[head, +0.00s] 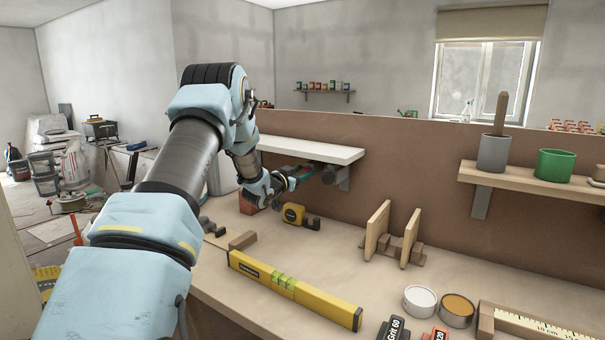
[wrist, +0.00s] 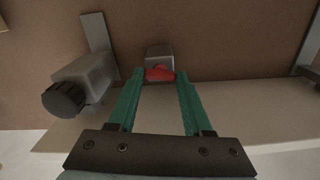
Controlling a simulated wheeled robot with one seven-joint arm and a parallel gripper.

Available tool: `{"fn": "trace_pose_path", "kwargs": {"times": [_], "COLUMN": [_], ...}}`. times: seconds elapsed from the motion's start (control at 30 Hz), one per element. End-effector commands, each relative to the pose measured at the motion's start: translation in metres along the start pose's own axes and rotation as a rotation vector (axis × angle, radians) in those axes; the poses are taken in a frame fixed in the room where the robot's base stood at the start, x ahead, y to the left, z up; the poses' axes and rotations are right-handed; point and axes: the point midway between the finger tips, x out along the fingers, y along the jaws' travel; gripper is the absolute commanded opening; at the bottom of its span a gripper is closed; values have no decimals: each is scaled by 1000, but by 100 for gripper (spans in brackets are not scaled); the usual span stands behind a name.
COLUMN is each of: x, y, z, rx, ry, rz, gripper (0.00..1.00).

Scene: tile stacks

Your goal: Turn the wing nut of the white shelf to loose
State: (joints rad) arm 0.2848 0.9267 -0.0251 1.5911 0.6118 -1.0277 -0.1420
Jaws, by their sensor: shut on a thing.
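The white shelf (head: 310,149) is fixed to the brown panel at the back of the bench. My gripper (head: 300,172) is beneath its front edge, reaching in from the left. In the wrist view, the green fingers of my gripper (wrist: 160,76) are on either side of a red wing nut (wrist: 160,73) at their tips and are shut on it. The wing nut sits on a small grey block (wrist: 159,52). In the head view the wing nut is hidden. A black round knob (wrist: 64,99) on a grey block is beside it, apart from the fingers.
Grey shelf brackets (wrist: 97,32) are close by. A wooden rack with upright boards (head: 377,228) stands to the right.

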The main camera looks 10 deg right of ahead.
Motion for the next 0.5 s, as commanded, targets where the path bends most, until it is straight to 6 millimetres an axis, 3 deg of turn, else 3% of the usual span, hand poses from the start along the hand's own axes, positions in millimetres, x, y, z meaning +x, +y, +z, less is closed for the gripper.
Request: {"fn": "trace_pose_path", "kwargs": {"times": [0.17,0.5], "x": [0,0], "y": [0,0], "z": [0,3], "rx": [0,-141], "ry": [0,1], "rz": [0,-2], "gripper": [0,0]}}
